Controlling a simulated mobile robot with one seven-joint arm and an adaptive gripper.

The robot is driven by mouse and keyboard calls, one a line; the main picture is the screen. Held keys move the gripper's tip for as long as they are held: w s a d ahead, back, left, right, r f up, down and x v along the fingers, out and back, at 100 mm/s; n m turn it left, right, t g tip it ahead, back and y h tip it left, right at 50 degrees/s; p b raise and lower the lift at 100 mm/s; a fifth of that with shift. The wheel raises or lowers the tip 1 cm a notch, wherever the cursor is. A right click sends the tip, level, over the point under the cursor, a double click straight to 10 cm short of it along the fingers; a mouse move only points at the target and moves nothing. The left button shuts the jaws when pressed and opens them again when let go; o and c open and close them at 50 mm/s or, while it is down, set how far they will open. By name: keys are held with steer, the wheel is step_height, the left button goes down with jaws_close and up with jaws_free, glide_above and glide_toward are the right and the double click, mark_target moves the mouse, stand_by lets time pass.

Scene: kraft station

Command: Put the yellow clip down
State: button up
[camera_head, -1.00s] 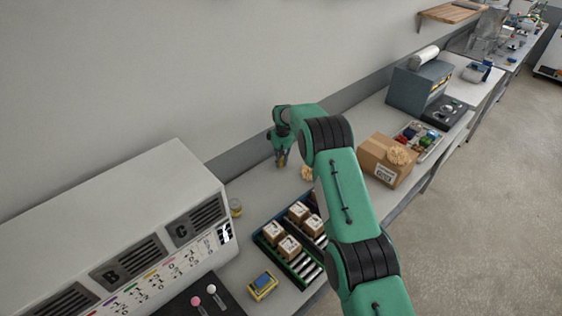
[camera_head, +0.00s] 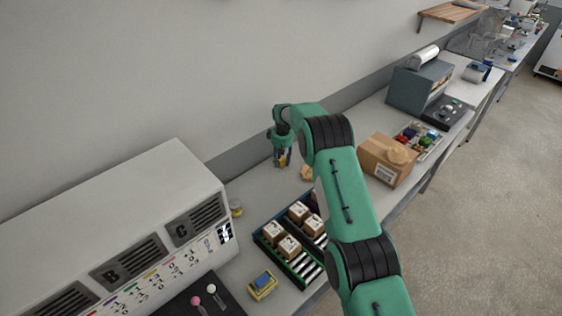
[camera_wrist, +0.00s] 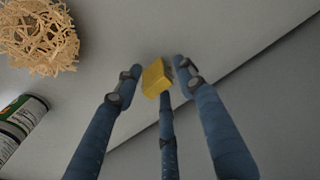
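The yellow clip (camera_wrist: 155,78) is among the fingertips of my three-fingered gripper (camera_wrist: 158,76) in the wrist view. A small grey part shows at its right. The middle finger meets its lower edge in the picture, and a narrow gap shows between it and the left finger. I cannot tell whether the fingers press on it or whether it touches the grey table (camera_wrist: 240,35). In the head view my gripper (camera_head: 283,158) points down over the back of the worktable near the wall, with a small yellow spot at its fingers.
In the head view, a tray of small boxes (camera_head: 262,238) is in front, a cardboard box (camera_head: 380,170) right, and a white lettered cabinet (camera_head: 150,200) left.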

mark_target(282, 166)
step_height(282, 166, up, 12)
steer(key=shift+s+d+f, duration=0.25)
steer(key=shift+s, duration=0.15)
stand_by(1.0)
